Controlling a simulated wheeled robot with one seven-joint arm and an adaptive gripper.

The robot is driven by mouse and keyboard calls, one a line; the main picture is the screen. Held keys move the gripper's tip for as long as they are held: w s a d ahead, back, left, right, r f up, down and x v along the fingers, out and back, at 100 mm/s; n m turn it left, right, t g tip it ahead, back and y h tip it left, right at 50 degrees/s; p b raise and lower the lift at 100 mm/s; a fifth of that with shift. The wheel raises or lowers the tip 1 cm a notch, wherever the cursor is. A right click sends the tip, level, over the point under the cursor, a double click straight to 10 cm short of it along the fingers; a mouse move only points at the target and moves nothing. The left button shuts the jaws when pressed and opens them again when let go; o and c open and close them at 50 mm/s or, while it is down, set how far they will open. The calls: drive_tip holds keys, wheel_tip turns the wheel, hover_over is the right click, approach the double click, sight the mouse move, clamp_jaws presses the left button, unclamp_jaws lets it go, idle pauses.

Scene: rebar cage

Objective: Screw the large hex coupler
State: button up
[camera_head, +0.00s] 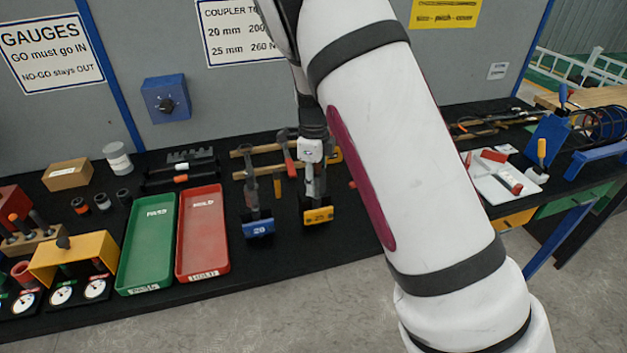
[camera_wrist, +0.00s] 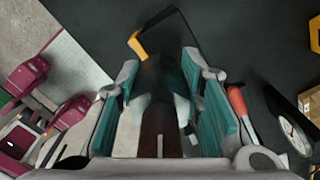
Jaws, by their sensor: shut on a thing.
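My gripper (camera_head: 313,183) points down over the black stand with the yellow 25 plate (camera_head: 319,215). In the wrist view its teal-padded fingers (camera_wrist: 168,95) close on a dark, brownish upright part (camera_wrist: 160,125), apparently the large hex coupler. Its hex faces and thread are not clear, and the fingers hide most of it. In the wrist view, the stand's yellow edge (camera_wrist: 137,46) shows just past the fingertips. I cannot tell how far the coupler sits on a bar.
A second stand with a blue 20 plate (camera_head: 259,228) is close on the left. Red (camera_head: 203,235) and green (camera_head: 150,245) trays lie further left. A dial gauge (camera_wrist: 296,135) shows in the wrist view.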

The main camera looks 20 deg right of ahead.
drive_tip(key=shift+w+m, duration=0.1)
drive_tip(key=shift+m, duration=0.7)
drive_tip(key=o, duration=1.2)
drive_tip(key=shift+c, duration=0.2)
drive_tip(key=shift+r, duration=0.1)
wheel_tip(320, 180, up, 12)
drive_tip(key=shift+f, duration=0.1)
